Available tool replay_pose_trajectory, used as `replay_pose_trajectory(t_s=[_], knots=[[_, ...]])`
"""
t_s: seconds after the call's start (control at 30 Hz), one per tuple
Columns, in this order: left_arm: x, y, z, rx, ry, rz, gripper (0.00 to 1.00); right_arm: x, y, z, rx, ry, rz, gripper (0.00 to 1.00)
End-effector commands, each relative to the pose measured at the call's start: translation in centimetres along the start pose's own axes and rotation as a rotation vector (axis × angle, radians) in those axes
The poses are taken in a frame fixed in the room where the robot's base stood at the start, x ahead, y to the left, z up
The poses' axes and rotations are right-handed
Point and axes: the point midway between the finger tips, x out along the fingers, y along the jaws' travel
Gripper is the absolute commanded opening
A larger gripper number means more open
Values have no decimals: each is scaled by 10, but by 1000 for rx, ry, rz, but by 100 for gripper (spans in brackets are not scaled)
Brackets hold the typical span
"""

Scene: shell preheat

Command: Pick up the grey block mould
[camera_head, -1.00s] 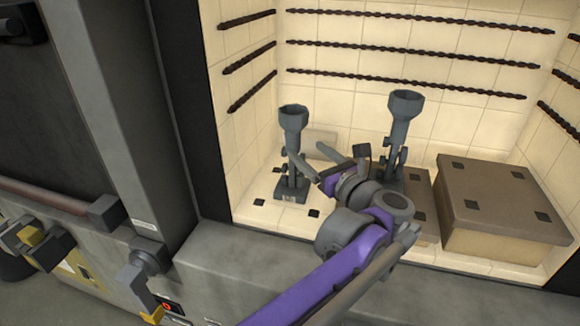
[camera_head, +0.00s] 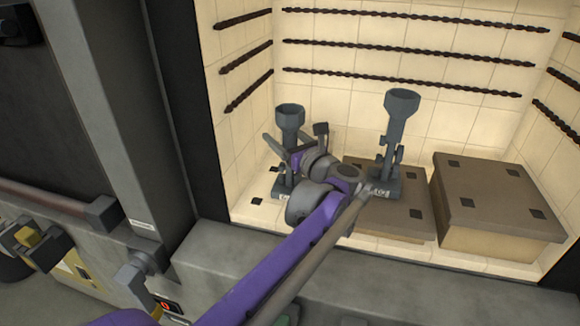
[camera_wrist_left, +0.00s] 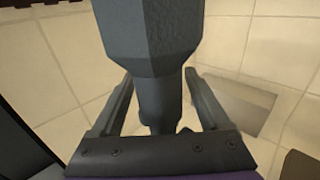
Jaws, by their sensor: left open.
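Two grey moulds with flared cups on narrow stems stand upright in the cream-tiled chamber. The left mould (camera_head: 289,117) stands towards the chamber's left side; my arm hides part of its stem and base. The right mould (camera_head: 400,110) stands on a low brown slab (camera_head: 412,218). My left gripper (camera_head: 284,150) is open at the left mould's stem, below its cup. In the left wrist view, its two fingers (camera_wrist_left: 158,88) lie on either side of the mould's neck (camera_wrist_left: 155,100), with gaps visible. My right gripper is not in view.
A taller brown block (camera_head: 495,205) stands at the chamber's right. Dark heating coils (camera_head: 400,55) run along the walls. The grey front ledge (camera_head: 225,260) lies under my left arm.

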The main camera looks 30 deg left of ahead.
Motion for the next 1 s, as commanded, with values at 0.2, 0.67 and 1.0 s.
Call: replay_pose_trajectory(t_s=[0.2,0.67,1.0], knots=[[0,0,0,0,0,0,46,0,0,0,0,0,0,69],[-1,0,0,0,0,0,0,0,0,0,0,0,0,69],[-1,0,0,0,0,0,0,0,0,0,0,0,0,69]])
